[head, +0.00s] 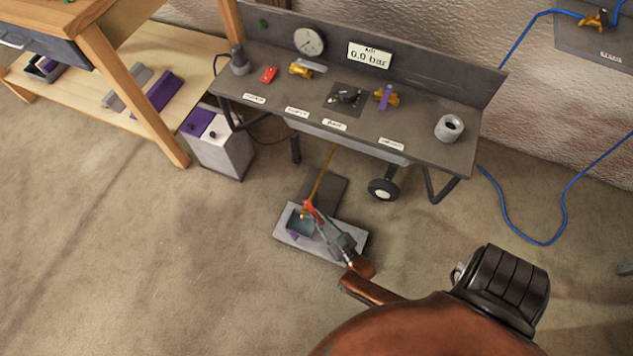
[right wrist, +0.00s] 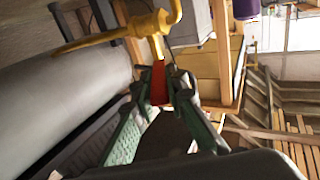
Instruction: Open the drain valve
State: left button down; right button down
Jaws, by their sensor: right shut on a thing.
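The drain valve (head: 304,215) is a small brass fitting at the lower end of a thin brass pipe (head: 322,175) under the bench. In the right wrist view the brass valve (right wrist: 150,24) shows large at the top. Its red lever (head: 309,205) also shows in the wrist view (right wrist: 158,78), pointing away from the valve body. My right gripper (head: 314,212) is shut on the red lever; in the wrist view its green-padded fingers (right wrist: 160,90) stand on both sides of it. My left gripper is not in view.
A grey open-topped tray (head: 283,237) stands on the floor below the valve. The bench (head: 415,150) above carries a gauge (head: 309,41), a display reading 0.0 bar (head: 369,55) and brass fittings. A blue hose (head: 520,235) lies at right.

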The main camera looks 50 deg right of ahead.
jog(key=shift+a, duration=0.2)
jog(key=c, duration=1.9)
grip_release()
jog(key=shift+d, duration=0.2)
